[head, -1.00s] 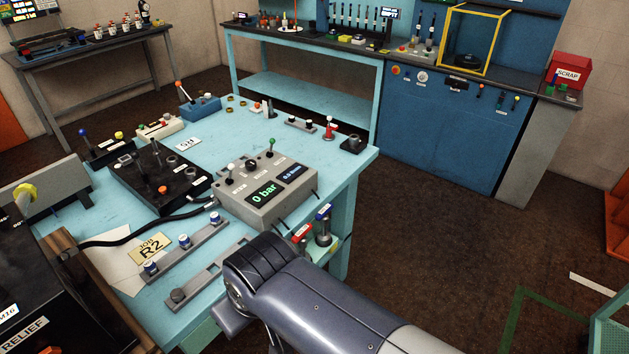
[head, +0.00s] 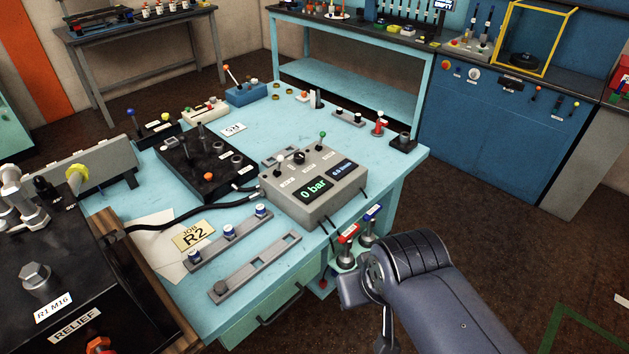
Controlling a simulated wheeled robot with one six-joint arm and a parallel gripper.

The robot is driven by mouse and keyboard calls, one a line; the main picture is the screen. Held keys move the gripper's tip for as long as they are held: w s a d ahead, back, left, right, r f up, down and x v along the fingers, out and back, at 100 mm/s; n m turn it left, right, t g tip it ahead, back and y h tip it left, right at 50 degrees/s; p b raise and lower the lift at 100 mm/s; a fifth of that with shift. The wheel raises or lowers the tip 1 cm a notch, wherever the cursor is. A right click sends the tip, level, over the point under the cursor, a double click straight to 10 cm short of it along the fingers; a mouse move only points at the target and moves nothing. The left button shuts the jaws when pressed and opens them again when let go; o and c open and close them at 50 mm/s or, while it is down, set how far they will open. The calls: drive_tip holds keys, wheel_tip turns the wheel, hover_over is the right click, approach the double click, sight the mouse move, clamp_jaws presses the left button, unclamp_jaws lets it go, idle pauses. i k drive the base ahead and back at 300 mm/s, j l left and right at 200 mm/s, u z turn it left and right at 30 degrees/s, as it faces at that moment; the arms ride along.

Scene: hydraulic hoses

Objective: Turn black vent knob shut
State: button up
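The grey test box (head: 318,196) with green "0 bar" and blue displays stands on the light blue bench. A small black knob (head: 299,158) sits on its top between a white-tipped lever (head: 279,175) and a green-tipped lever (head: 321,142). The labels there are too small to read, so I cannot confirm this is the vent knob, or tell its setting. My arm (head: 410,270) reaches in from the lower right, in front of the bench edge and apart from the box. My gripper's fingers do not show.
A black manifold block (head: 190,168) with several fittings and a black hose (head: 160,225) lie left of the box. Grey racks (head: 228,238) lie in front. Red and blue tagged fittings (head: 347,235) stand at the bench edge. A black "RELIEF" unit (head: 75,300) fills the lower left.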

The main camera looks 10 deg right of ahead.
sight(299, 156)
drive_tip(key=i+l+u, duration=0.55)
drive_tip(key=i+l, duration=0.2)
drive_tip(key=l, duration=0.1)
